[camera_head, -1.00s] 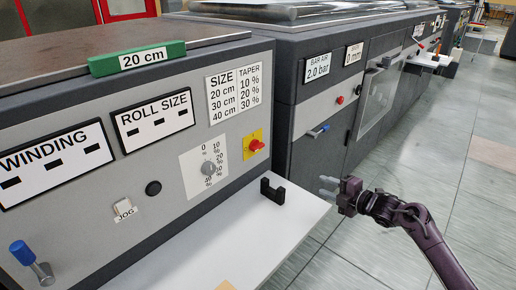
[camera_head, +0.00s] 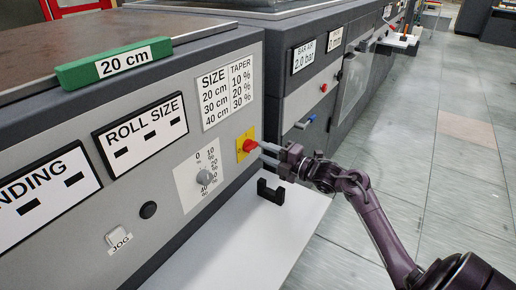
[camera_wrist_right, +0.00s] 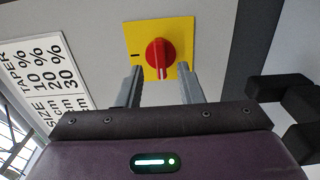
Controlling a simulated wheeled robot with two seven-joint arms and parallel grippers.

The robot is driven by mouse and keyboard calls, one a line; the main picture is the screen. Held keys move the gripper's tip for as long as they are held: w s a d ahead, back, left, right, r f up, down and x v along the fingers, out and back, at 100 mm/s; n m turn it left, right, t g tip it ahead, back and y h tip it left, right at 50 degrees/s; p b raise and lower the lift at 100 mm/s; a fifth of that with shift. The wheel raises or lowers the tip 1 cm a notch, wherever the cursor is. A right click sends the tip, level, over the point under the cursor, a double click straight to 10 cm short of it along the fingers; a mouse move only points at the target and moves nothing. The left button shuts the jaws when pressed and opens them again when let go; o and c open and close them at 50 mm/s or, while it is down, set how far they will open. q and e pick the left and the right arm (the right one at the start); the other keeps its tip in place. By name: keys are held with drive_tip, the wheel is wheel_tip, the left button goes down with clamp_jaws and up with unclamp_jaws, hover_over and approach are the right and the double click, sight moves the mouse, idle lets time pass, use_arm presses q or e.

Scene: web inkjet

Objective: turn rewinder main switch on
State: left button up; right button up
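The rewinder main switch is a red rotary knob (camera_head: 249,146) on a yellow square plate (camera_head: 240,153), set in the grey front panel near its right edge. In the right wrist view the red knob (camera_wrist_right: 158,55) sits on the yellow plate (camera_wrist_right: 183,27), with a pale mark on the knob and a black line on the plate at left. My right gripper (camera_head: 263,153) is close in front of the knob. My left gripper is not in view.
A taper dial (camera_head: 203,177) is left of the switch. A black bracket (camera_head: 270,192) stands on the white shelf (camera_head: 262,240) below it. A green 20 cm block (camera_head: 114,64) lies on top of the cabinet. Open floor is at right.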

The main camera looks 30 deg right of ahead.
sight(255, 148)
drive_tip(key=shift+x, duration=1.2)
drive_tip(key=shift+w+a, duration=0.1)
drive_tip(key=shift+w, duration=0.2)
drive_tip(key=shift+f, duration=0.1)
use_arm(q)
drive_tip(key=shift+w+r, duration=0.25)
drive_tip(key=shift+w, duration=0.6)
use_arm(e)
clamp_jaws()
